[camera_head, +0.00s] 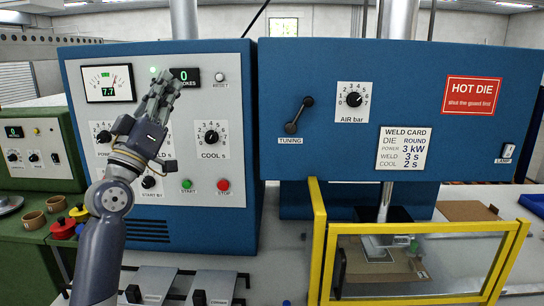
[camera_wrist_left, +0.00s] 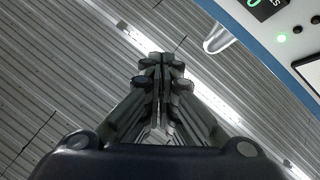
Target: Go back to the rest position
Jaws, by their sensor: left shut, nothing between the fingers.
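My left gripper (camera_head: 163,94) is raised in front of the blue control cabinet (camera_head: 235,115), pointing up, with its fingers together and nothing in them. It covers part of the panel near the green lamp and some of the knobs. In the left wrist view the gripper (camera_wrist_left: 162,82) also shows shut and empty against the ceiling. My left arm (camera_head: 98,250) comes up from the bottom left. My right gripper is not in view.
A blue press head (camera_head: 430,60) with a red HOT DIE sign is at right. Below it is a yellow-framed guard (camera_head: 318,240) around a work area. A green cabinet (camera_head: 35,150) stands at left with brown cups (camera_head: 34,220).

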